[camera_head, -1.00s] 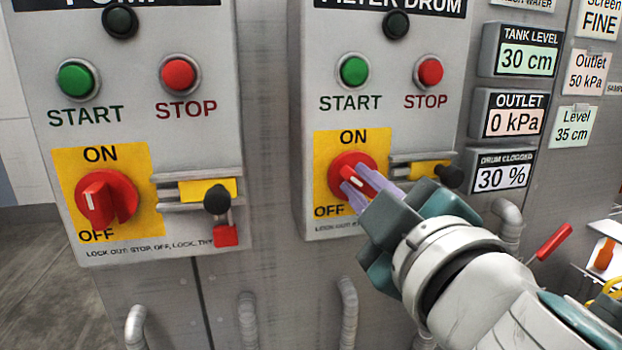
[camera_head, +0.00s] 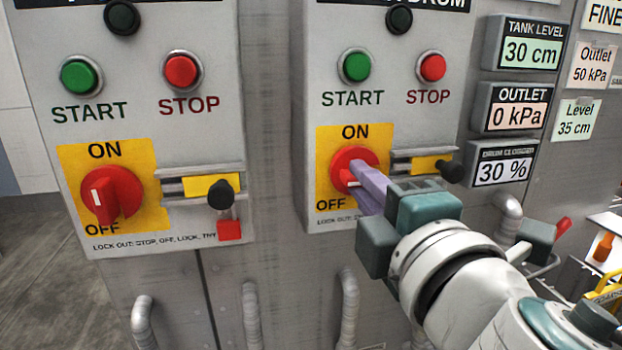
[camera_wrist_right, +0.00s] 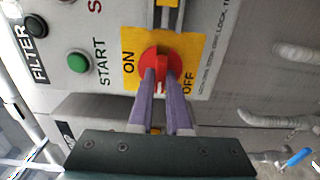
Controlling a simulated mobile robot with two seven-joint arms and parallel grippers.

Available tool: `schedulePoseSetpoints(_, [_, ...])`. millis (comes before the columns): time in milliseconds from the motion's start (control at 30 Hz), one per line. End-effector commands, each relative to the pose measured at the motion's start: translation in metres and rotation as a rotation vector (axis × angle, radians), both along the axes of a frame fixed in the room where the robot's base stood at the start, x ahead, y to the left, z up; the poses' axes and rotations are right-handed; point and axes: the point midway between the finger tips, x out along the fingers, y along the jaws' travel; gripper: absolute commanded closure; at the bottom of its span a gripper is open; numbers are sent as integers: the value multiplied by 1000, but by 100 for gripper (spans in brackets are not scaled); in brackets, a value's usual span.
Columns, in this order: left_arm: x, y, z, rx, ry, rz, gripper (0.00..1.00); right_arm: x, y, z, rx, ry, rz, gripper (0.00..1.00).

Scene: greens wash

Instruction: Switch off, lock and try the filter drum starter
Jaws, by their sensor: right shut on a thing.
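The filter drum starter (camera_head: 312,75) is a grey box with a green START button (camera_head: 356,66), a red STOP button (camera_head: 432,67) and a red rotary switch (camera_head: 352,160) on a yellow ON/OFF plate. My right gripper (camera_head: 362,186) is shut on the switch handle; its purple fingers (camera_wrist_right: 163,98) flank the red handle in the right wrist view. The handle's white mark points roughly left, and the fingers partly hide it. Right of the switch is a slide with a yellow tab (camera_head: 428,165) and black knob (camera_head: 453,172), partly behind my gripper; no padlock shows on it. My left gripper is out of view.
The pump starter (camera_head: 255,75) at left has its own red switch (camera_head: 110,195), a yellow slide and a red padlock (camera_head: 229,230) below its black knob. Readout boxes, one showing 30 % (camera_head: 500,170), stand at right. Pipes (camera_head: 349,305) run below the boxes.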

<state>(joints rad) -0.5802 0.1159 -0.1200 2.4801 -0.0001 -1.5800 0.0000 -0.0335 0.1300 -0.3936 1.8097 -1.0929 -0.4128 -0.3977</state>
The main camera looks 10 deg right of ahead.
Motion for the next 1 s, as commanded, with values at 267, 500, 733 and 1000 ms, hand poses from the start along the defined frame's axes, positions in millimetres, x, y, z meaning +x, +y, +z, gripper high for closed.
schedulePoseSetpoints(267, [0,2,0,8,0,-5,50,0,1,1,-21,-3,3,100])
schedulePoseSetpoints(500, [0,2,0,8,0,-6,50,0,1,1,-21,-3,3,100])
schedulePoseSetpoints(733, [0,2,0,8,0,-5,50,0,0,0,-19,-2,2,59])
schedulePoseSetpoints(1000, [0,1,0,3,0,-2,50,0,0,0,-18,-1,1,54])
